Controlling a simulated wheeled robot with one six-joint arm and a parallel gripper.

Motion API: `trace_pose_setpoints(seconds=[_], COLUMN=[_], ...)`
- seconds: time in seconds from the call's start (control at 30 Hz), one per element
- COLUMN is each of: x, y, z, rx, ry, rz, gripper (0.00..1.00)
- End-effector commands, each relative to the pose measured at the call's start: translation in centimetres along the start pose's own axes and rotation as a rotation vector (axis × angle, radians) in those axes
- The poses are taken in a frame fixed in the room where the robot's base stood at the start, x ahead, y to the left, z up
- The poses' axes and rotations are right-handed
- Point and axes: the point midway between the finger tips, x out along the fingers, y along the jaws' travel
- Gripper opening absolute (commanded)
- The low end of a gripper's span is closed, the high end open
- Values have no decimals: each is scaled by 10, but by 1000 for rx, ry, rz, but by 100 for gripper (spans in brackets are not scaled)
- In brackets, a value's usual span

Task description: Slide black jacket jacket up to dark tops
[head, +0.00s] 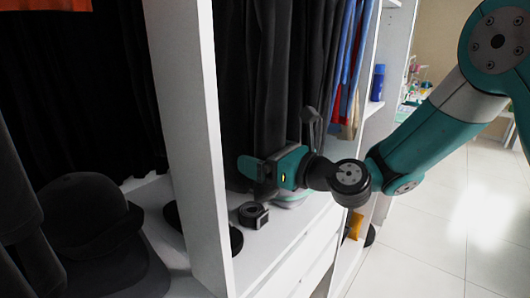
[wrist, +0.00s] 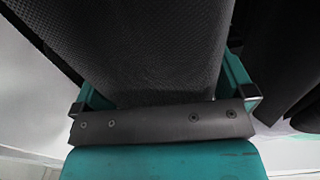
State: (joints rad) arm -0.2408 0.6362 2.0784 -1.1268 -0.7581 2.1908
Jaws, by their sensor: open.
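My gripper (head: 268,168) is open in front of the middle wardrobe compartment, low by the hems of several dark hanging garments (head: 268,70). In the wrist view, a dark, finely textured cloth (wrist: 160,50) hangs between the two spread fingers of my gripper (wrist: 165,88). The fingers stand at either side of it, and I see no clear grip on it. More black garments (head: 85,80) hang in the left compartment, beyond a white divider. I cannot tell which garment is the black jacket. The hanging rail and the garments' tops are out of view.
The white upright divider (head: 190,110) stands left of my gripper. A dark rolled item (head: 253,214) lies on the shelf below. A dark hat (head: 85,215) sits at lower left. Blue clothes (head: 348,45) hang to the right, near a blue can (head: 378,82). Open floor (head: 430,235) lies at right.

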Motion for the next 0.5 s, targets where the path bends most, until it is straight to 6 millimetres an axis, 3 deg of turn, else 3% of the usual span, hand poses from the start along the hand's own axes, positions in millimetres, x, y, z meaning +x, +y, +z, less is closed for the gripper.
trace_pose_setpoints(seconds=[0.17,0.4,0.47,0.5], x=[0,0,0,0], y=[0,0,0,0], z=[0,0,0,0], rx=[0,0,0,0], ry=[0,1,1,1], rz=[0,0,0,0], gripper=[98,43,29,26])
